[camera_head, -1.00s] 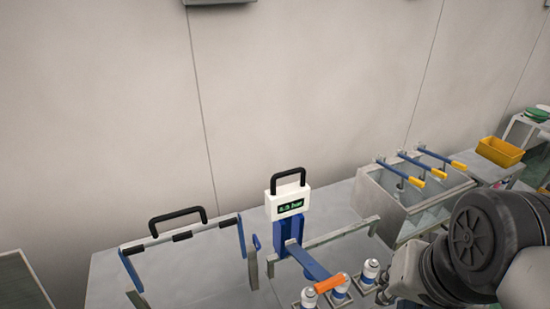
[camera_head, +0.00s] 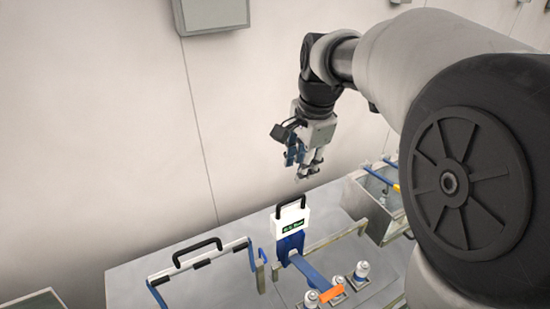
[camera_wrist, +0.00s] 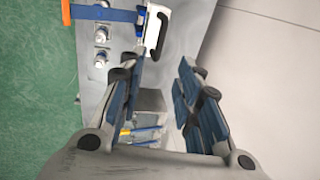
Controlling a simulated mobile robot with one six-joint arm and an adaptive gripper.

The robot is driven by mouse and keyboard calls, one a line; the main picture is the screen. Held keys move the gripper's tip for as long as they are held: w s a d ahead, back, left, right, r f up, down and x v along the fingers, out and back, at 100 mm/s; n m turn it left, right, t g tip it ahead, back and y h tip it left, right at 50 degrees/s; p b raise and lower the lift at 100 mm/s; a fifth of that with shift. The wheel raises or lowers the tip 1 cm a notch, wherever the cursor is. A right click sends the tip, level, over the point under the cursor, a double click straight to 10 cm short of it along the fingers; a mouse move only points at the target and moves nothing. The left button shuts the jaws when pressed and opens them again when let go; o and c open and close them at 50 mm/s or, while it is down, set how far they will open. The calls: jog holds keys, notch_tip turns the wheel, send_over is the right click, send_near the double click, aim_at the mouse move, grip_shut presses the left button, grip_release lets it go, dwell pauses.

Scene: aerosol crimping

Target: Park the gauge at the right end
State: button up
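The gauge (camera_head: 291,222) is a white box with a green display and a black top handle. It stands upright on a blue carriage (camera_head: 290,246) with a blue lever (camera_head: 308,270) ending in an orange grip (camera_head: 331,293). The carriage sits at a grey rail (camera_head: 336,238), near the rail's left part. My gripper (camera_head: 306,176) is above and slightly right of the gauge, apart from it, and empty. In the wrist view my gripper (camera_wrist: 158,85) shows its fingers spread apart. The gauge (camera_wrist: 158,30) and its black handle lie beyond the fingertips there.
Several white-topped cans (camera_head: 361,271) stand in front of the rail. A grey box (camera_head: 372,205) with levers stands at the right. My arm hides much of the right side.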

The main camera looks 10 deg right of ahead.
aim_at(291, 199)
jog(key=w+f, duration=0.1)
jog(key=f, duration=0.7)
jog(key=w+a+f, duration=0.1)
jog(key=f, duration=0.3)
jog(key=shift+w+f+b, duration=0.3)
jog(key=shift+f+b, duration=0.1)
jog(key=shift+c, duration=0.2)
grip_shut()
